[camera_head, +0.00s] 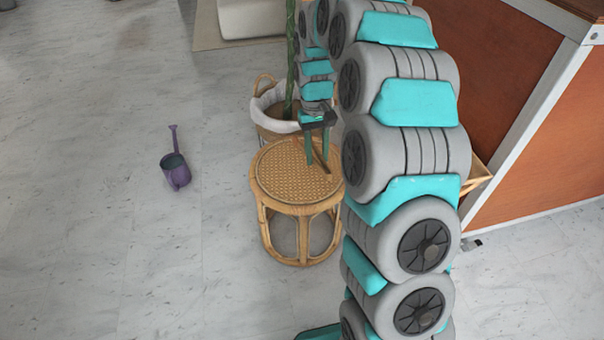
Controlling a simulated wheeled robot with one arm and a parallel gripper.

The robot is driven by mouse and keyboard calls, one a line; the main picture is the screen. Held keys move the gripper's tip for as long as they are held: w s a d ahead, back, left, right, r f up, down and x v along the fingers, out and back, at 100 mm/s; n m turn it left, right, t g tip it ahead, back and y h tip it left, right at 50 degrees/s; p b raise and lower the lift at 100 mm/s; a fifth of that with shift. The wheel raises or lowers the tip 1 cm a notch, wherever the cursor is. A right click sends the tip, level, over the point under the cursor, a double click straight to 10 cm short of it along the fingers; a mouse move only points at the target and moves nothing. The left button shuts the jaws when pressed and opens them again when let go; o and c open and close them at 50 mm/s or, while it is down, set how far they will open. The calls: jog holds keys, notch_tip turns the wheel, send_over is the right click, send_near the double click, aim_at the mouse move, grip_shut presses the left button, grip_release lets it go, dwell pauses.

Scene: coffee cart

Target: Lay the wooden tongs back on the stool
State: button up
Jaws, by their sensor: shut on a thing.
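The stool (280,170) is round, with a woven rattan top and a cane frame, and stands upright on the floor in the middle of the view. The wooden tongs (323,171) show as a thin brown strip at the right part of the stool's top. My gripper (317,161) points down over that part of the stool, its two green fingers shut on the tongs. The tongs are at or just above the woven top; I cannot tell whether they touch it. My arm hides the right edge of the stool.
A basket planter (268,108) with a white liner and a green stem stands right behind the stool. An orange-brown cart panel (545,150) stands at the right. The floor at the left is mostly clear.

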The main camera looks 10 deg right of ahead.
jog(key=s+d+f+t+b, duration=0.35)
jog(key=s+f+b, duration=0.25)
jog(key=s+b, duration=0.3)
send_over(306, 175)
jog(key=shift+s+d+f, duration=0.1)
jog(key=shift+s+f, duration=0.05)
jog(key=shift+f, duration=0.45)
notch_tip(306, 175, down, 4)
jog(key=shift+r, duration=0.2)
jog(key=o, duration=0.7)
jog(key=shift+f, duration=0.1)
jog(key=shift+c, duration=0.2)
